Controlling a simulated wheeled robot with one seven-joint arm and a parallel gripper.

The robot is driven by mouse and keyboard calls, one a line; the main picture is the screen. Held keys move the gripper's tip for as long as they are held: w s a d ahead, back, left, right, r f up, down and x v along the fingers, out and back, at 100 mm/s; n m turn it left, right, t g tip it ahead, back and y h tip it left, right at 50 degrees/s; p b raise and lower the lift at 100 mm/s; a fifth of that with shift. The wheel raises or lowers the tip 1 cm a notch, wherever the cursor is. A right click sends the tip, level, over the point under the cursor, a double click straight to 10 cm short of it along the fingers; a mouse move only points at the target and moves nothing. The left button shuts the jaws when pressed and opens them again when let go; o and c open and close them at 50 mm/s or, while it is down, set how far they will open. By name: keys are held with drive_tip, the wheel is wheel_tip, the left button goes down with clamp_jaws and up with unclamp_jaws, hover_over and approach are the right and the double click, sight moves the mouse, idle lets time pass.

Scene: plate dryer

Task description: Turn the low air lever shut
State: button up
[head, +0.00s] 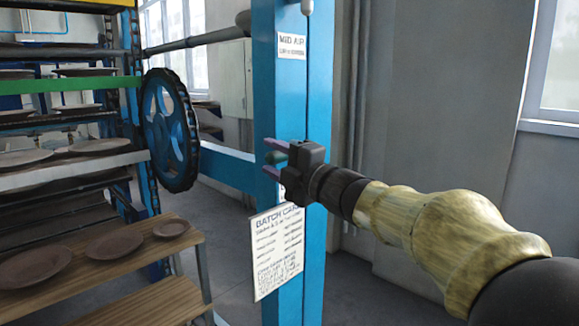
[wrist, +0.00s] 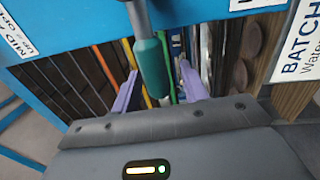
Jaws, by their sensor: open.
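A lever with a teal-green grip (wrist: 152,68) on a grey rod hangs in the middle of the wrist view. My gripper (head: 268,157) is open. In the wrist view its two purple fingers (wrist: 158,76) stand on either side of the green grip, with a visible gap at the right finger. Contact at the left finger is unclear. The lever's own label cannot be read; its pivot is hidden.
A "MID AIR" sign (head: 292,46) is on the post above, and a batch card (head: 278,250) hangs below my gripper. A blue handwheel (head: 172,130) and shelves of plates (head: 70,180) stand left. Grey wall lies right.

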drive_tip(key=v, duration=1.7)
drive_tip(key=shift+d, duration=0.1)
